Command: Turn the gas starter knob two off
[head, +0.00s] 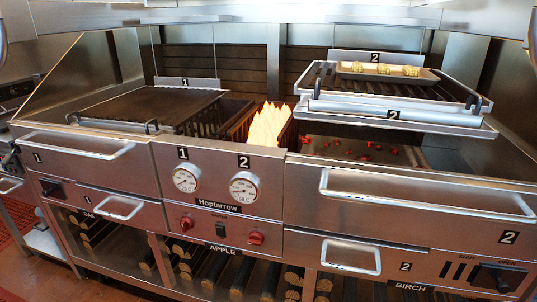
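The grill front has two red knobs on the central panel. The right red knob (255,238) sits below the gauge marked 2 (244,188), beside a black switch (221,230). The left red knob (187,223) sits below the gauge marked 1 (186,178). The number on the knobs themselves is too small to read. Pale yellow flames (266,127) rise from the opening behind the panel. Neither of my grippers can be made out in the head view, and nothing touches the knobs.
Long handles stick out at the left drawer (78,147) and right drawer (425,198). A raised grate at the right holds a tray (345,72) with several corn pieces. Red embers (365,150) lie below it. Logs fill the lower shelf. The space before the knobs is clear.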

